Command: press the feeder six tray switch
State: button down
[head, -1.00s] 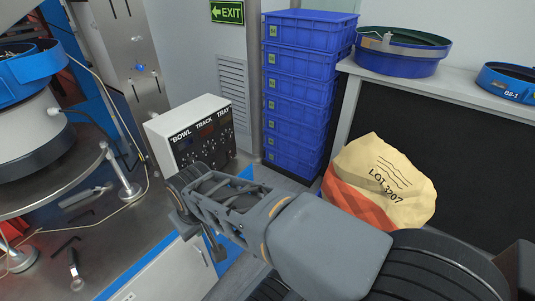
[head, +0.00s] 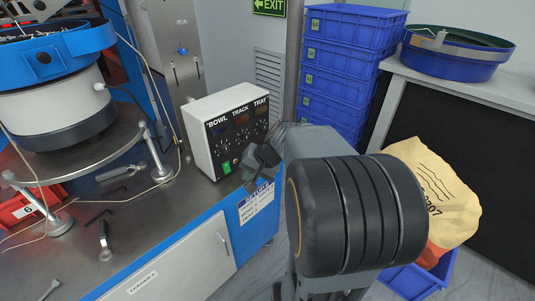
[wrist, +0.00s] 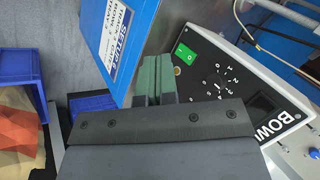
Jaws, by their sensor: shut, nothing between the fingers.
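The white control box (head: 230,130) stands on the bench's right end, its dark face labelled BOWL, TRACK and TRAY. A lit green switch (head: 227,168) is low on the face under BOWL; it also shows in the wrist view (wrist: 184,52), beside a numbered dial (wrist: 218,85). The lower part under TRAY is hidden behind my arm in the head view and out of frame in the wrist view. My gripper (head: 250,182) is low in front of the box's face. In the wrist view its green fingertips (wrist: 154,75) are together and empty, apart from the green switch.
A vibratory bowl feeder (head: 50,80) stands on the bench at left. A red bin (head: 20,208) bears a label like 6. Tools lie on the bench. Blue crates (head: 340,70) are stacked behind, and a beige sack (head: 445,200) is at right.

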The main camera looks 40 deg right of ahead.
jog(key=w+d+f+m+t+h, duration=0.1)
jog(key=d+m, duration=0.3)
jog(key=d, duration=0.5)
jog(key=w+d+f+m+t+b, duration=0.1)
jog(key=d+m+t, duration=0.2)
jog(key=d, duration=0.7)
jog(key=shift+w+f+m+t+h, duration=0.25)
jog(key=shift+w+m+t+h, duration=0.15)
jog(key=shift+t, duration=0.3)
jog(key=x, duration=0.4)
jog(key=b+x, duration=0.1)
jog(key=x, duration=0.3)
jog(key=r+x, duration=0.1)
jog(key=x, duration=0.3)
jog(key=shift+w+a+f+b, duration=0.1)
jog(key=shift+w+b, duration=0.2)
jog(key=shift+w, duration=0.8)
